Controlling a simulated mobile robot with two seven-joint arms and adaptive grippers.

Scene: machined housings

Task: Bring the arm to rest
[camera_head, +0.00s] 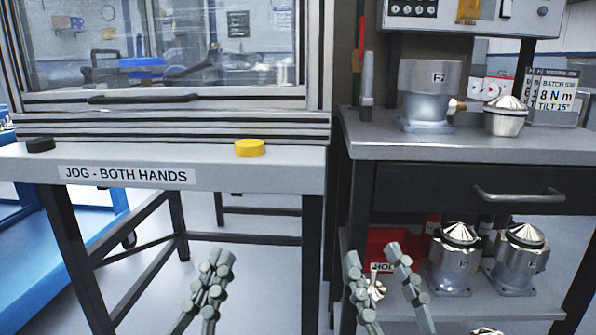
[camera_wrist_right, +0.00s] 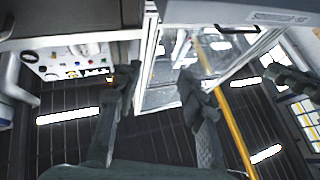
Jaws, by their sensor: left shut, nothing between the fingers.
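My left gripper (camera_head: 214,264) points up at the bottom of the head view, left of centre. Its fingers are together with nothing between them. My right gripper (camera_head: 373,254) is at the bottom, right of centre, with its fingers spread apart. A small shiny metal part (camera_head: 376,287) shows between those fingers, seemingly on the lower shelf behind them. In the right wrist view, my right gripper (camera_wrist_right: 156,85) has two dark fingers wide apart and nothing held. Both grippers appear clear of the furniture.
A bench labelled "JOG - BOTH HANDS" (camera_head: 125,175) bears a glazed enclosure, a black button (camera_head: 40,144) and a yellow button (camera_head: 249,148). At right, a workbench (camera_head: 430,147) carries a housing (camera_head: 430,95) and a cone-topped part (camera_head: 505,117). Two housings and a red bin (camera_head: 390,240) are below.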

